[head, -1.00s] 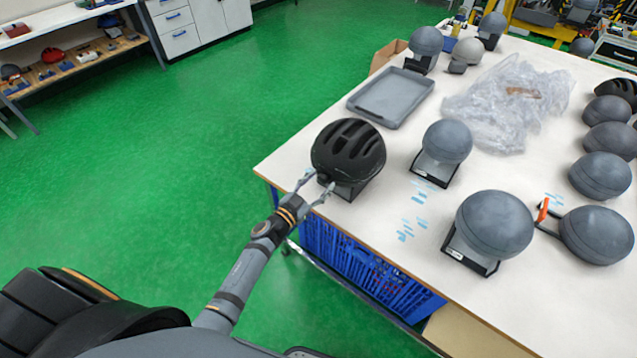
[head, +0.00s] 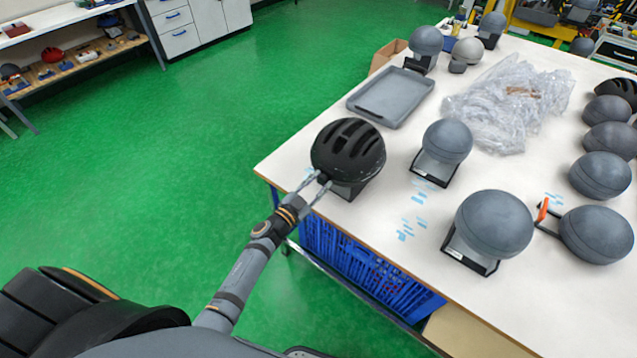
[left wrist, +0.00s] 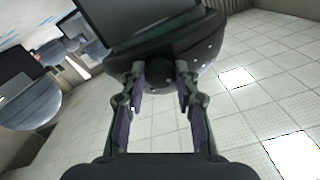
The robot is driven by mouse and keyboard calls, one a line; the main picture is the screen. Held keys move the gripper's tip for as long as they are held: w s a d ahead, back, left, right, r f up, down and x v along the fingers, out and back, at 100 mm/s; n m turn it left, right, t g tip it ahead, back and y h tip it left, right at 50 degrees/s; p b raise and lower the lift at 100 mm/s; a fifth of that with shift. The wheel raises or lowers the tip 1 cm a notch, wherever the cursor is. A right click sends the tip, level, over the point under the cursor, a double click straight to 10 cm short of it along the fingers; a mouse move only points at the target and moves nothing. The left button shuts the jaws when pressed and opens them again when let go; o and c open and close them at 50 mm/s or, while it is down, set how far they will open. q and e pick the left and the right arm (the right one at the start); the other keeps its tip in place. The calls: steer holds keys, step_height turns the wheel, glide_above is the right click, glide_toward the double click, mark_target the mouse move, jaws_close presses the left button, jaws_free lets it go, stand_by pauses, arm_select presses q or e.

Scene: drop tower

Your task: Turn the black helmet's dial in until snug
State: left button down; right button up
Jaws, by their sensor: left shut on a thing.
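The black helmet (head: 348,150) with long vents sits on a headform with a dark stand (head: 350,189) near the table's left corner. In the left wrist view the helmet's dark rim (left wrist: 190,52) fills the upper middle. The dial (left wrist: 160,74) is a dark round knob under that rim. My left gripper (head: 322,181) is at the helmet's near lower edge. In the left wrist view its two fingers (left wrist: 159,86) are closed on either side of the dial. My right gripper is not in view.
The white table (head: 390,213) also holds a grey headform (head: 447,141) right of the helmet and a larger one (head: 494,223) nearer. A grey tray (head: 390,97) and crumpled clear plastic (head: 510,104) lie behind. Green floor (head: 180,150) is free at left.

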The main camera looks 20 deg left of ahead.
arm_select(q)
steer(key=m, duration=0.5)
steer(key=shift+m+b, duration=0.3)
steer(key=shift+b, duration=0.05)
steer(key=m+b, duration=0.1)
steer(key=m, duration=0.4)
steer(key=shift+m, duration=0.3)
steer(key=c, duration=1)
jaws_free()
steer(key=shift+s, duration=0.1)
steer(key=v, duration=1.1)
steer(key=shift+s+a+f, duration=0.1)
steer(key=shift+s, duration=0.3)
